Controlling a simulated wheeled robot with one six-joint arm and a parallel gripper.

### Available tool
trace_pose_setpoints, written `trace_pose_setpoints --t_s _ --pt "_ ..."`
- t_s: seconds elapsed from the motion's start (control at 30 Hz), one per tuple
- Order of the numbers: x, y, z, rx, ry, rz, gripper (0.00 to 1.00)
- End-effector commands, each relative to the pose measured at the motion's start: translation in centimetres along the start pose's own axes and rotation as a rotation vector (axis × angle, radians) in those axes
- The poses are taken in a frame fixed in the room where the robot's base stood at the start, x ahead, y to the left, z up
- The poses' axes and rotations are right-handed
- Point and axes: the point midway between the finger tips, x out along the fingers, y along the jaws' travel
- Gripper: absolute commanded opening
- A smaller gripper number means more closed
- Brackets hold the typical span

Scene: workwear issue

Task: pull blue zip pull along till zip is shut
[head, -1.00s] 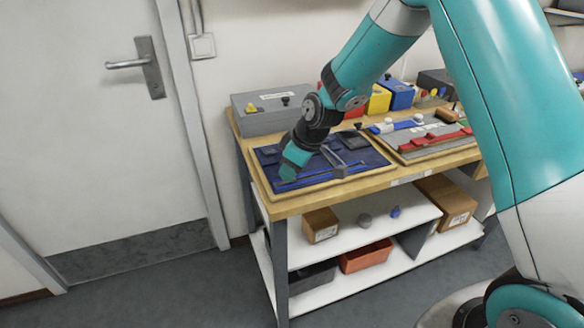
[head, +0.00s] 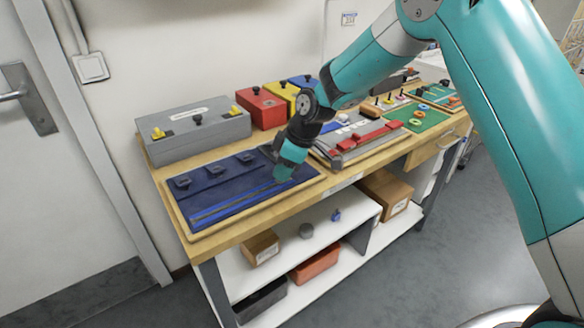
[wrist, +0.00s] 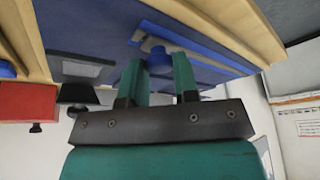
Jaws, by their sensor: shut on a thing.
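A navy blue cloth panel (head: 225,190) in a wooden frame lies flat on the bench, with a long zip (head: 225,206) along its front side. My gripper (head: 283,174) is low over the right end of the panel. In the wrist view its two teal fingers (wrist: 160,78) are shut on the blue zip pull (wrist: 158,60), which sits between their tips. The zip strip (wrist: 205,60) runs off from the pull there. The head view hides the pull behind my gripper, and I cannot tell whether the zip's teeth are fully joined.
A grey box (head: 195,130) and a red box (head: 262,107) stand behind the panel. A board with red strips (head: 365,135) lies close to its right. The panel's left part is clear apart from several dark tabs along its back.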

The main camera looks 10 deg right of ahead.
Motion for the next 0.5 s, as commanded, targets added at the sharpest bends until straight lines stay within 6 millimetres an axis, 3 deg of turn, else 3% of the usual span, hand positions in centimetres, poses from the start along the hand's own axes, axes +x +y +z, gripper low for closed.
trace_pose_setpoints --t_s 0.33,0.37,0.43,0.5 --pt "-0.17 0.39 0.17 0.003 -0.001 0.008 0.0" --pt "-0.17 0.41 0.19 0.004 -0.001 0.008 0.35" --pt "-0.17 0.41 0.2 0.004 -0.001 0.008 0.51" --pt "-0.14 0.34 0.14 0.003 0.0 0.007 0.54"
